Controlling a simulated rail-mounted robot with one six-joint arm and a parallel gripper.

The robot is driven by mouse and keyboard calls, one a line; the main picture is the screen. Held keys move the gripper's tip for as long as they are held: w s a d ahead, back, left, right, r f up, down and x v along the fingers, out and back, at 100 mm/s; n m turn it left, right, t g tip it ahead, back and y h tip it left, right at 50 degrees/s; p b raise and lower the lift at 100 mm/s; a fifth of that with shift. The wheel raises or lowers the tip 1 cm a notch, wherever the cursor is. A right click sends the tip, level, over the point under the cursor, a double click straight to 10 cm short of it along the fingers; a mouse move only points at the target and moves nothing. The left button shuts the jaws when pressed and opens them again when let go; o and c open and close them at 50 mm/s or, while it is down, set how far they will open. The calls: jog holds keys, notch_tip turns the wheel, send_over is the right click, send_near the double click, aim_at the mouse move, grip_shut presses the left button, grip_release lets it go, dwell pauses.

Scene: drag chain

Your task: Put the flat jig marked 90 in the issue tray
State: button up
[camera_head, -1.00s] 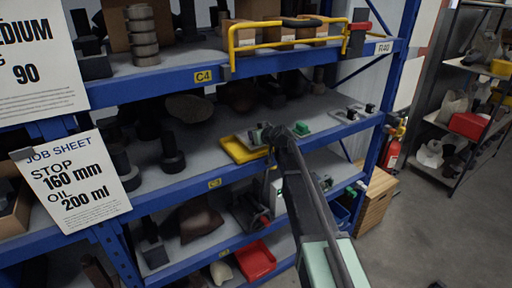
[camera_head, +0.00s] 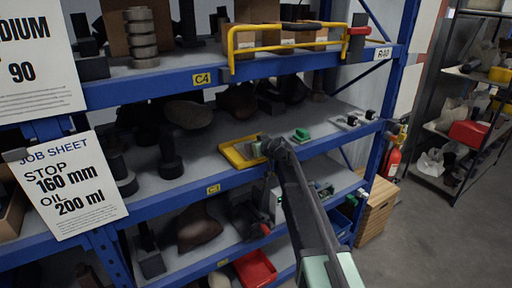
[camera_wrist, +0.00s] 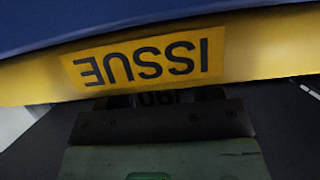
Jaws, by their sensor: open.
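The yellow issue tray (camera_head: 236,154) sits at the front of the middle shelf. In the wrist view its front wall (camera_wrist: 30,82) carries the label ISSUE, upside down. My gripper (camera_head: 264,148) is open, low at the tray's right part. A pale greenish piece shows beside its tip, too small to identify.
A green piece (camera_head: 301,134) and small dark parts (camera_head: 352,120) stand to the right on the same shelf. Dark round-based parts (camera_head: 170,160) stand to the left. The yellow rail (camera_head: 290,40) and the upper shelf lie above. A red bin (camera_head: 256,268) is below.

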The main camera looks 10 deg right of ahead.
jog(key=p+v, duration=0.5)
jog(key=v, duration=0.7)
jog(key=s+a+f+g, duration=0.3)
jog(key=s+f, duration=0.1)
jog(key=s, duration=0.4)
jog(key=s+a+f+g, duration=0.3)
jog(key=s+g, duration=0.1)
jog(key=s, duration=0.4)
jog(key=s+d+f+m+g+h, duration=0.1)
jog(key=s+m+g+h, duration=0.1)
jog(key=s, duration=0.5)
jog(key=s+d+f+m+g+h, duration=0.1)
jog(key=s+f+m+g+h, duration=0.1)
jog(key=s, duration=0.6)
jog(key=shift+s+f+g+h+b, duration=0.2)
jog(key=shift+f+g+h+b, duration=0.15)
jog(key=shift+g, duration=0.45)
notch_tip(320, 180, down, 8)
jog(key=b, duration=0.8)
jog(key=shift+d, duration=0.1)
